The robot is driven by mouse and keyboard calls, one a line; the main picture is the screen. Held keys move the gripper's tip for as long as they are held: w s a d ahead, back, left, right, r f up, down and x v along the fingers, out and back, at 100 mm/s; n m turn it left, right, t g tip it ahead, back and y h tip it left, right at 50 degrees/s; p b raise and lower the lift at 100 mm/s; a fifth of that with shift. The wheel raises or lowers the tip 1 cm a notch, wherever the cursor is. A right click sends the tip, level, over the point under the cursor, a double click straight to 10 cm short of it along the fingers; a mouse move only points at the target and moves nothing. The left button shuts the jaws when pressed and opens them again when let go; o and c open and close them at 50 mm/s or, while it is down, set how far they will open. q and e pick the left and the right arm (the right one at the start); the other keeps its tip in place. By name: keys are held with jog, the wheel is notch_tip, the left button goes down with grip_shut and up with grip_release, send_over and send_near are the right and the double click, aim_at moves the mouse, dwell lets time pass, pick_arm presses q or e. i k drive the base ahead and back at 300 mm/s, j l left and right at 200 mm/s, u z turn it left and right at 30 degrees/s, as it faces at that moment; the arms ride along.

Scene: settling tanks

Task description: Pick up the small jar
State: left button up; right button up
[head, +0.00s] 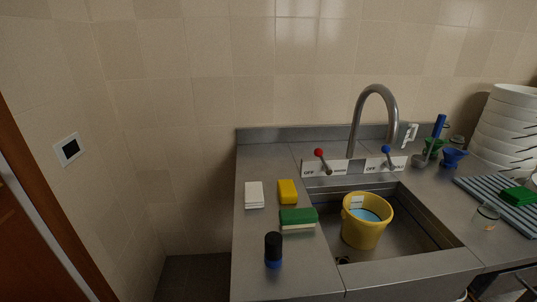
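A small clear glass jar (486,217) stands on the steel counter to the right of the sink, beside the ribbed drying mat. It looks like the small jar of the task. A dark cylinder with a blue base (273,251) stands upright on the counter left of the sink; it could be a bottle or container. Neither of my grippers is in the head view, so nothing is seen touching the jar.
The sink (405,243) holds a yellow bucket (364,228) under a curved tap (375,92). Sponges (298,219) and a white block (254,195) lie left. A ribbed mat (481,190), a bowl stack (505,122) and blue funnel (453,157) stand right.

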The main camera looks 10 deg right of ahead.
aim_at(486, 216)
jog(key=z, duration=1.9)
